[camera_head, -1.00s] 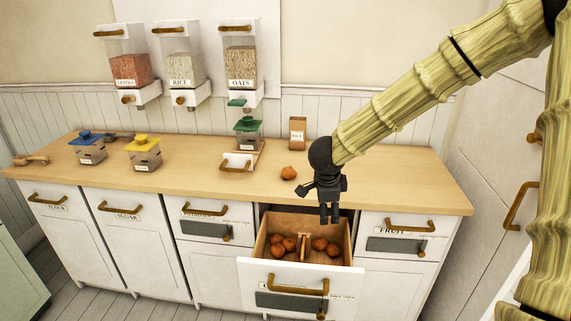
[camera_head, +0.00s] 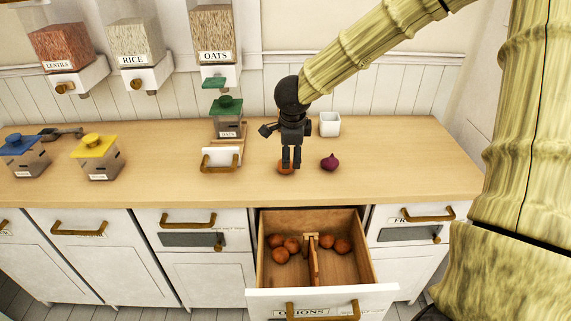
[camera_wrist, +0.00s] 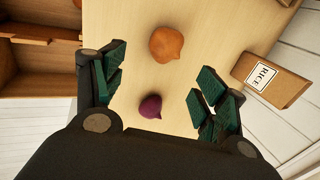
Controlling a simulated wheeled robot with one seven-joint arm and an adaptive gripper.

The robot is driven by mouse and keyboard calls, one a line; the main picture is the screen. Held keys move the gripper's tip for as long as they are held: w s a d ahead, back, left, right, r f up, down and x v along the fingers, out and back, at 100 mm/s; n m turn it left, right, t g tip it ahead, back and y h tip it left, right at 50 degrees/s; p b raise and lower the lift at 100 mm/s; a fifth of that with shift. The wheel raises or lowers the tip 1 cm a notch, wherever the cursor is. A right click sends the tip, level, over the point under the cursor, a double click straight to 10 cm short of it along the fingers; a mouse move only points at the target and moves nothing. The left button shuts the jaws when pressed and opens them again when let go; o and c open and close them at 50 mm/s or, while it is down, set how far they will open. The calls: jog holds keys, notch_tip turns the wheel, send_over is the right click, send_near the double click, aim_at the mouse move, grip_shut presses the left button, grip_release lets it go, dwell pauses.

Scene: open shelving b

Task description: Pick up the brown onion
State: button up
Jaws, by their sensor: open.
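A brown onion (camera_head: 285,169) sits on the wooden counter, partly hidden behind my gripper's fingers in the head view. In the wrist view the brown onion (camera_wrist: 166,44) lies in the upper middle, beyond the gap between the fingers. My gripper (camera_head: 291,166) points down above the counter and appears in front of this onion. It is open and empty; its green-padded fingers (camera_wrist: 164,88) stand apart in the wrist view. A purple onion (camera_head: 330,162) sits to the right of the brown one; in the wrist view the purple onion (camera_wrist: 150,106) shows between the fingers.
An open drawer (camera_head: 272,224) labelled ONIONS holds several brown onions on both sides of its divider. A white cup (camera_head: 329,124) stands behind the purple onion. A green-lidded jar (camera_head: 228,118) stands left. A rice box (camera_wrist: 272,78) is at right in the wrist view.

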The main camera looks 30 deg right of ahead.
jog(key=w+f, duration=0.3)
jog(key=shift+w+f, duration=0.15)
jog(key=shift+f, duration=0.15)
jog(key=shift+s+d+f, duration=0.15)
jog(key=shift+s+d, duration=0.05)
jog(key=shift+s, duration=0.3)
jog(key=shift+f, duration=0.25)
jog(key=shift+w+f, duration=0.4)
jog(key=shift+f, duration=0.25)
jog(key=shift+w+f, duration=0.35)
jog(key=shift+f, duration=0.25)
jog(key=shift+w+d+f, duration=0.15)
jog(key=shift+d+f, duration=0.05)
jog(key=shift+f, duration=0.15)
jog(key=shift+s+d+f, duration=0.1)
jog(key=shift+s+d, duration=0.05)
jog(key=shift+s, duration=0.1)
jog(key=shift+w+a, duration=0.15)
jog(key=shift+a, duration=0.05)
jog(key=shift+d, duration=0.15)
jog(key=c, duration=1.1)
jog(key=shift+c, duration=0.2)
